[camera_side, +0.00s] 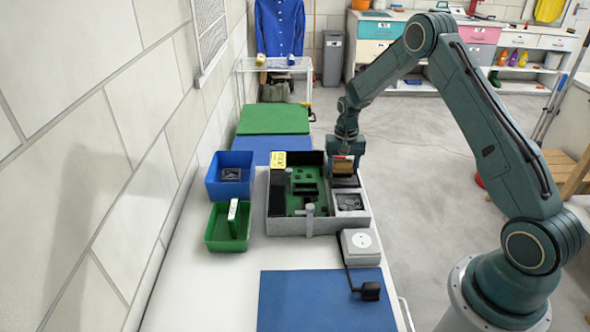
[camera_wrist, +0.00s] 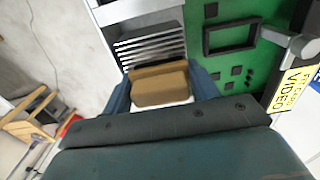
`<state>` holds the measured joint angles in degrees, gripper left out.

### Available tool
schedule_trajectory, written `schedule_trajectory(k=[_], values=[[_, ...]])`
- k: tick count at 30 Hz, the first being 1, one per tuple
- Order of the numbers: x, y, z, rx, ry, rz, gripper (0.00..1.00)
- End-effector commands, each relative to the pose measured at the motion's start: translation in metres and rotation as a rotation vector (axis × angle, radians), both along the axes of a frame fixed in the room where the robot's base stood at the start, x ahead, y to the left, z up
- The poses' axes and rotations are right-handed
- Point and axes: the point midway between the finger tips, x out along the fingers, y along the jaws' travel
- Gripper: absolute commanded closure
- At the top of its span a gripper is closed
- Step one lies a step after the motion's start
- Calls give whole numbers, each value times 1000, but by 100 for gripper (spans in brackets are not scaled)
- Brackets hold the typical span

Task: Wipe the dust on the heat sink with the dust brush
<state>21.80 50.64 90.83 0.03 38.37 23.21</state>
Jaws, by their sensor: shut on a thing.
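My gripper (camera_side: 346,158) is shut on the dust brush (camera_side: 342,164), a tan wooden block, at the right back of the open grey case. In the wrist view the brush (camera_wrist: 160,84) sits between the two blue fingers. The heat sink (camera_wrist: 150,48) shows as pale metal fins just beyond the brush. Dust cannot be made out.
A blue bin (camera_side: 230,172) and a green bin (camera_side: 227,243) stand left. A white socket box (camera_side: 360,246) and blue mat (camera_side: 320,300) lie in front. Bare table lies at front left.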

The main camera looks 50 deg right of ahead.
Motion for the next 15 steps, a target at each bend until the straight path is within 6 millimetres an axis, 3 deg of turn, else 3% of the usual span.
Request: schedule_trajectory(k=[15], values=[[-28,28,-1,3,4,0,69]])
